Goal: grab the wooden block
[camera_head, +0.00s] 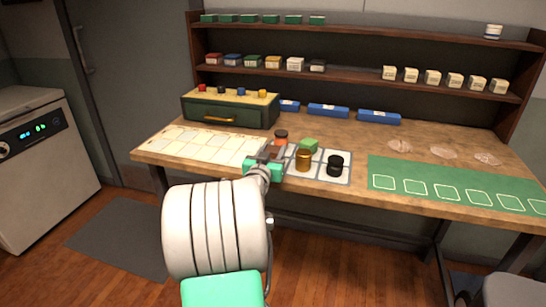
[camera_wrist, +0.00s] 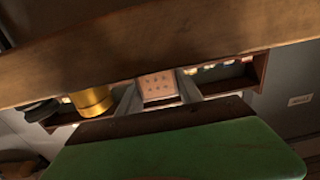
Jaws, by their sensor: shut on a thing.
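The wooden block (camera_wrist: 158,88) shows in the wrist view as a small pale brown block with dark dots on its face. It sits between the two fingers of my gripper (camera_wrist: 160,91), which is shut on it. In the head view, my gripper (camera_head: 268,154) is over the front edge of the workbench, at the left side of the white grid mat. The block is hard to make out there, as the gripper covers most of it.
A green drawer box (camera_head: 231,109) stands behind. A green mat (camera_head: 440,172) lies right.

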